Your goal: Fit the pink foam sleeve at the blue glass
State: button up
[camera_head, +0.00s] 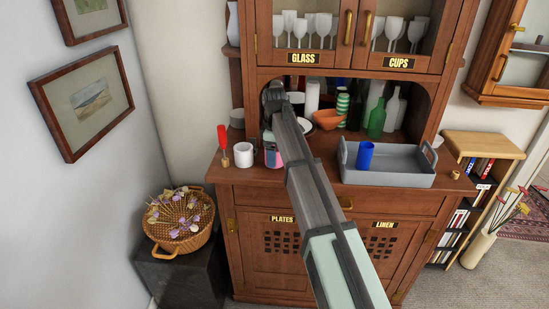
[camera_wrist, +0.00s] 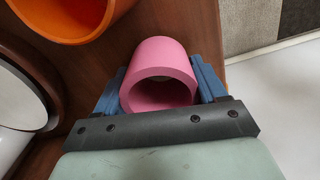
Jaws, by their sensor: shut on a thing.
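The pink foam sleeve (camera_wrist: 158,50) is a short hollow tube held between the two blue fingers of my gripper (camera_wrist: 160,68) in the wrist view. Its open end shows toward the camera. In the head view, a pink patch (camera_head: 274,159), likely the sleeve, shows beside my arm at the left of the cabinet counter; my arm hides much of the gripper. The blue glass (camera_head: 365,156) stands upright in the grey tray (camera_head: 400,179) on the right of the counter. The sleeve and the glass are well apart.
An orange bowl (camera_head: 327,119) and a green bottle (camera_head: 376,120) stand behind, in the cabinet niche. A white mug (camera_head: 243,155) and a red-handled tool (camera_head: 222,139) are at the counter's left. The tray's raised walls and handles surround the glass.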

notch_tip(320, 180, up, 9)
jog(key=m, duration=0.6)
send_near(366, 150)
jog(key=shift+w+d+r, duration=0.2)
jog(key=shift+w, duration=0.35)
jog(key=shift+w+d+r, duration=0.15)
jog(key=shift+w, duration=0.4)
jog(key=shift+f, duration=0.2)
jog(key=shift+f, duration=2.35)
jog(key=shift+f, duration=3.55)
